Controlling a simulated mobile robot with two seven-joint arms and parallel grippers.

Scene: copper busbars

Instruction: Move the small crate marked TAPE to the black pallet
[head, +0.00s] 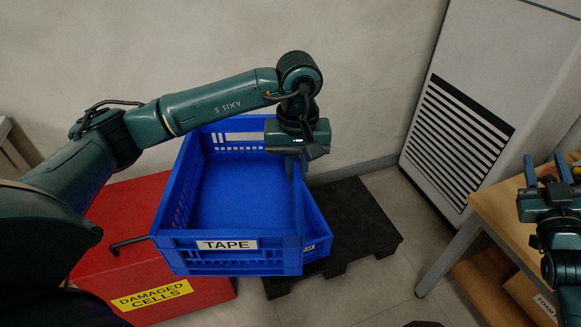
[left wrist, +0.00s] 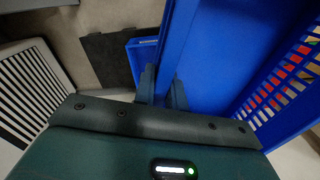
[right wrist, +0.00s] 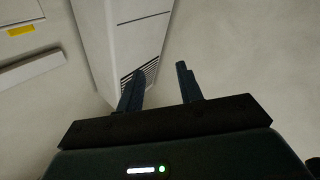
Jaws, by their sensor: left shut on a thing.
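The blue crate marked TAPE (head: 228,262) looks empty and hangs in the air, overlapping the red box and the pallet in the head view. My left gripper (head: 294,170) is shut on its right wall; in the left wrist view the fingers (left wrist: 163,92) straddle that wall (left wrist: 178,45). The black pallet (head: 360,225) lies on the floor below and to the right. A second blue crate (head: 317,218), its label ending in "AM", stands on the pallet, partly hidden by the TAPE crate. My right gripper (head: 545,172) is open and empty at the right.
A red box marked DAMAGED CELLS (head: 195,297) stands left of the pallet. A wooden table (head: 490,200) is at the right, with brown boxes (head: 525,292) under it. A white vented cabinet (head: 455,60) stands at the wall. The pallet's right part is bare.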

